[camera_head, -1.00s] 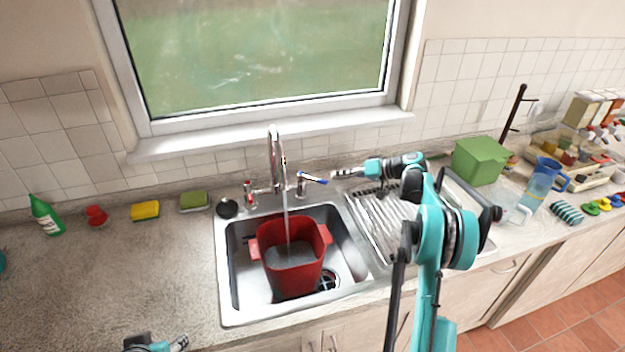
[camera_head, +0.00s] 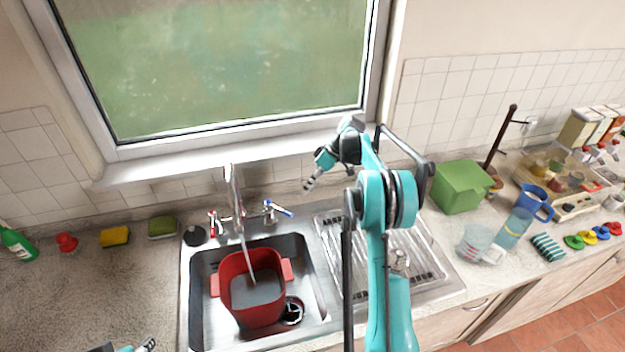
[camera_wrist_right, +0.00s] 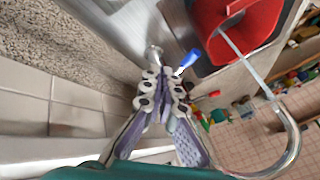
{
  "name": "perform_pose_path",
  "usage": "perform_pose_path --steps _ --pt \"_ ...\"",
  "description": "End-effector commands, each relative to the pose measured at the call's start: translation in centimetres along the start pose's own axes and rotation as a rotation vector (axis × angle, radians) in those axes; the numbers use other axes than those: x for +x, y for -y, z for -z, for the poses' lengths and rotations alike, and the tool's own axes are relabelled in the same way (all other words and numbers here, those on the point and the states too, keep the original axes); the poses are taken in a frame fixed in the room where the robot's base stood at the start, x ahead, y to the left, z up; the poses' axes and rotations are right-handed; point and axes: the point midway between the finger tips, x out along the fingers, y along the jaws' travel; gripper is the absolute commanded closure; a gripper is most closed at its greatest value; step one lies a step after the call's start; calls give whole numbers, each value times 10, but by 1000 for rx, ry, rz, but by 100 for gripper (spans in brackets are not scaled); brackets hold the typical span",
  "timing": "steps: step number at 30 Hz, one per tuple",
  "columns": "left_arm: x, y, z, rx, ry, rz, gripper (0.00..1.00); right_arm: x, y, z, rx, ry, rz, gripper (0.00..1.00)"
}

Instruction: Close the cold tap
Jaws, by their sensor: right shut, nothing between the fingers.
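The cold tap's blue lever (camera_head: 280,208) sits on the right side of the chrome mixer and sticks out to the right; it also shows in the wrist view (camera_wrist_right: 189,60). Water runs from the curved spout (camera_head: 232,185) into a red pot (camera_head: 254,301) in the sink. The red-marked tap (camera_head: 213,222) is left of the spout. My right gripper (camera_head: 309,186) is shut and empty, above and right of the blue lever, apparently apart from it. My left gripper (camera_head: 148,344) shows only partly at the bottom edge; its jaws are unclear.
The window sill (camera_head: 210,161) is close behind the taps and my right gripper. A ribbed draining board (camera_head: 345,262) lies right of the sink, with a green box (camera_head: 460,188) beyond it. Sponges and a green bottle (camera_head: 17,243) stand on the left counter.

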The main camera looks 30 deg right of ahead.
Motion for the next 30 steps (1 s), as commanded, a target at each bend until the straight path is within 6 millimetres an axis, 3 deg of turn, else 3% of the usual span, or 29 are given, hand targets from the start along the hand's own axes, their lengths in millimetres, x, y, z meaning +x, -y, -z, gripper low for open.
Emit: perform_pose_path --steps 4,9,15,30 --pt "3 0 -2 0 0 0 53 33 0 0 -2 0 1 100" --pt "4 0 -3 0 0 0 53 50 20 -1 -2 -1 1 100" --pt "5 0 -4 0 0 0 53 58 32 -2 0 -1 1 100" --pt "6 0 -4 0 0 0 53 62 36 0 5 -3 -2 100"
